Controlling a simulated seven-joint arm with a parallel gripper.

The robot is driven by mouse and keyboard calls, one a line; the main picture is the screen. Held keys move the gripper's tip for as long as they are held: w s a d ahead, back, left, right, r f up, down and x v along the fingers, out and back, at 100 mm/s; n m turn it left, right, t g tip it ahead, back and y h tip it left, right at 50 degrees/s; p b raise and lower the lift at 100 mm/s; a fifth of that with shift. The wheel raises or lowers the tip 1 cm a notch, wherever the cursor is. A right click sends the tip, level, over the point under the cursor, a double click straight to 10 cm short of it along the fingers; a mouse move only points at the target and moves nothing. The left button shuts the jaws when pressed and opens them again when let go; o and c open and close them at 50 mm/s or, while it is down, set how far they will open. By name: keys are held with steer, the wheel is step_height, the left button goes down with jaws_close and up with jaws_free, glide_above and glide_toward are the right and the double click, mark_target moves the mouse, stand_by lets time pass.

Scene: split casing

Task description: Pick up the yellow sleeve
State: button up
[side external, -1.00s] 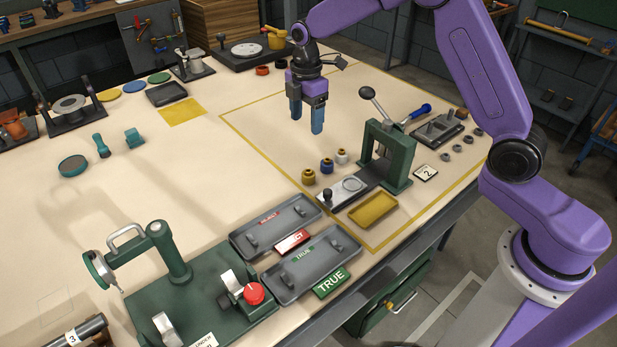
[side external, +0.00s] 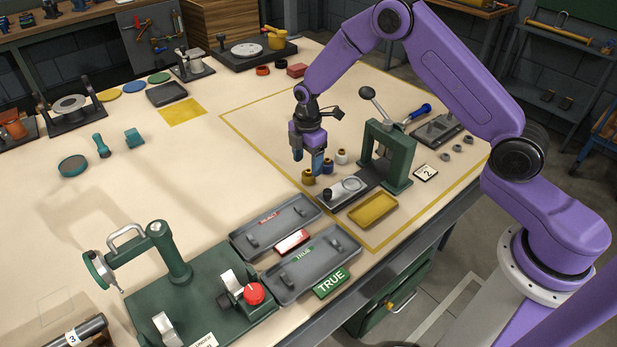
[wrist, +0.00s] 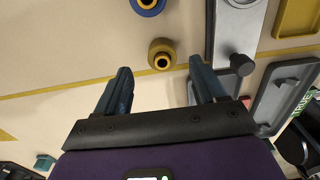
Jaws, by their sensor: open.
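The yellow sleeve (side external: 308,177) is a small mustard-coloured ring-like part standing on the bench, left of the press. In the wrist view the yellow sleeve (wrist: 162,54) shows beyond the fingertips, roughly between their lines. My gripper (side external: 308,166) is open and empty, just above the sleeve in the side view, its fingers pointing down. In the wrist view my gripper (wrist: 158,72) has its fingers spread wide, with the sleeve nearer the right finger. The fingers partly hide the sleeve's top in the side view.
A blue sleeve (side external: 328,166) and a white sleeve (side external: 342,156) stand close by. The green press (side external: 392,160) with its grey base (side external: 345,191) is just right. A yellow tray (side external: 373,209) and the grey reject tray (side external: 275,226) lie in front.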

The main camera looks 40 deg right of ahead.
mark_target(308, 171)
step_height(308, 171, down, 4)
steer(key=shift+s, duration=0.15)
steer(key=c, duration=1.3)
steer(key=shift+r, duration=0.15)
